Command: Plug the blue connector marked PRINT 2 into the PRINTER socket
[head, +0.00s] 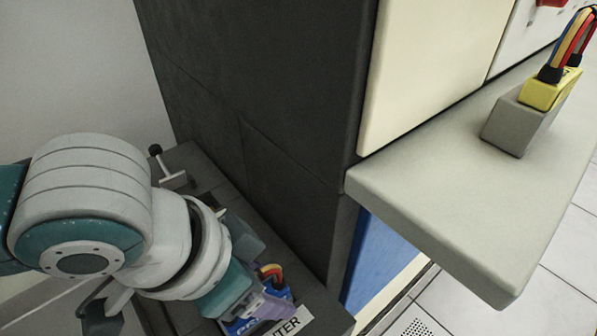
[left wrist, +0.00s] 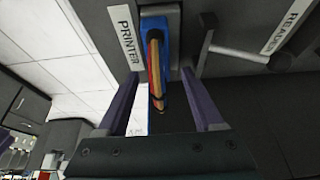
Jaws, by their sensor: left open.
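The blue connector (head: 241,327) with its bundle of coloured wires sits at the dark ledge beside the PRINTER label (head: 285,328). In the left wrist view the blue connector (left wrist: 170,30) stands right next to the PRINTER label (left wrist: 125,38); the socket under it is hidden, and I cannot tell how deep it sits. A white strip shows on it, but its marking is not readable. My left gripper (head: 262,303) is open, its purple fingers on either side of the connector and wires. The fingers also show in the left wrist view (left wrist: 161,85).
A T-shaped lever (head: 172,172) stands on the ledge behind my arm; near it is a READER label (left wrist: 286,27). A dark cabinet wall (head: 255,90) rises beside the ledge. A grey shelf (head: 430,190) juts out at right, bearing a yellow connector (head: 550,90) on a grey block.

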